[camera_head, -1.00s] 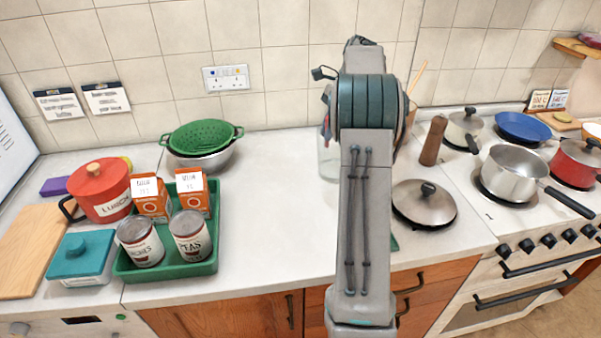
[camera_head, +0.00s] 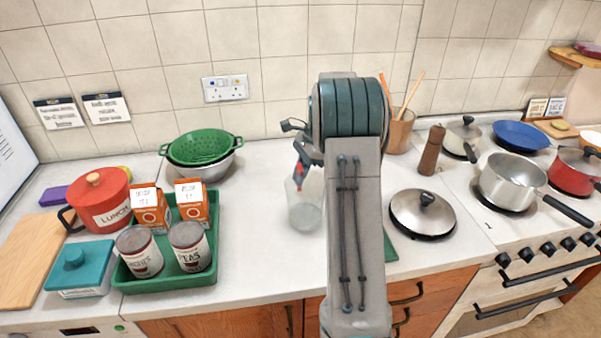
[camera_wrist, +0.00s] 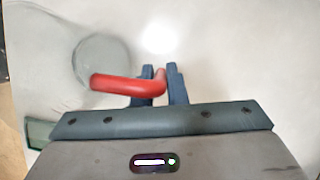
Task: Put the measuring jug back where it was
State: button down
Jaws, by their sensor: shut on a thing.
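The measuring jug (camera_head: 305,212) is clear with a red handle, and it shows in the head view just left of my arm, over the worktop. In the wrist view its red handle (camera_wrist: 115,83) lies between the two blue fingers of my gripper (camera_wrist: 160,82), which are shut on it. The jug's round clear body (camera_wrist: 100,60) shows to the left of the fingers in the wrist view. In the head view my arm hides part of the jug and most of my gripper. I cannot tell whether the jug's base touches the worktop.
A green tray (camera_head: 135,284) with cans and cartons stands to the left. A green colander in a steel bowl (camera_head: 215,170) is behind it. A pan lid (camera_head: 422,212), a pepper mill (camera_head: 432,150) and a utensil pot (camera_head: 400,132) are to the right. Worktop (camera_head: 255,240) left of the jug is clear.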

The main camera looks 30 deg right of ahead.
jog(key=c, duration=1.5)
grip_release()
jog(key=shift+o, duration=0.2)
